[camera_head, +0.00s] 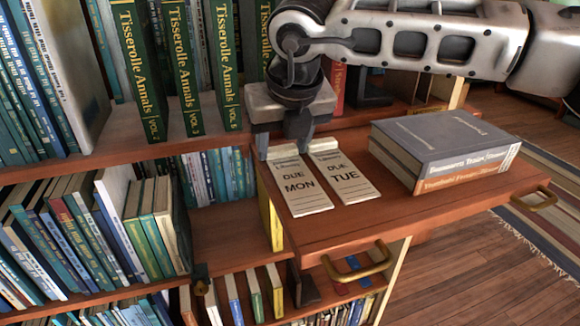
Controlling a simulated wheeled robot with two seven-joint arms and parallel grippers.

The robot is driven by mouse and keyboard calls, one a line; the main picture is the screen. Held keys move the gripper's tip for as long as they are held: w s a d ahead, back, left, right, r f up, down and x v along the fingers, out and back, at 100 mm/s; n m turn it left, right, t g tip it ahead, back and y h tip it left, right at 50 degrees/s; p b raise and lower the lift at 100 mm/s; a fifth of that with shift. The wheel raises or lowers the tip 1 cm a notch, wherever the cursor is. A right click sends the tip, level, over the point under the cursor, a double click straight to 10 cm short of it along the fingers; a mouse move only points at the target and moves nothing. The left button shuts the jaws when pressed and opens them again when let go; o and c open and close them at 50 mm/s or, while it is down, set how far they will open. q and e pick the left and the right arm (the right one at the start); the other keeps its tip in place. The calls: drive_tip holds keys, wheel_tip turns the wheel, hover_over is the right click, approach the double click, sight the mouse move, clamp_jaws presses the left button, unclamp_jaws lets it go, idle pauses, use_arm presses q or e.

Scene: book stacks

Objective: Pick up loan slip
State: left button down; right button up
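Two cream loan slips lie side by side on the reddish-brown wooden pull-out shelf (345,228). The left slip (299,188) reads "DUE MON" and the right slip (344,178) reads "DUE TUE". My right gripper (284,147) points down at the far end of the MON slip. Its fingers are apart, one near the slip's left edge and one near the gap between the slips. I cannot tell whether they touch the slip. The gripper hides part of the slips' far ends. My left gripper is not in view.
Two stacked books (445,150), grey over orange-brown, lie on the shelf right of the slips. Brass handles (358,264) stick out from its front edge. Bookcases full of upright books (140,70) stand at left. A striped rug (540,225) lies on the floor at right.

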sight(297, 179)
drive_tip(key=shift+r, duration=0.1)
drive_tip(key=shift+r, duration=0.55)
drive_tip(key=s+d+r+b, duration=0.2)
drive_tip(key=s+r, duration=0.4)
drive_tip(key=s+d+r+b, duration=0.1)
drive_tip(key=s+d+r, duration=0.1)
drive_tip(key=s+r, duration=0.3)
drive_tip(key=shift+s+d+r+b, duration=0.35)
drive_tip(key=shift+s+d, duration=0.05)
drive_tip(key=shift+s, duration=0.7)
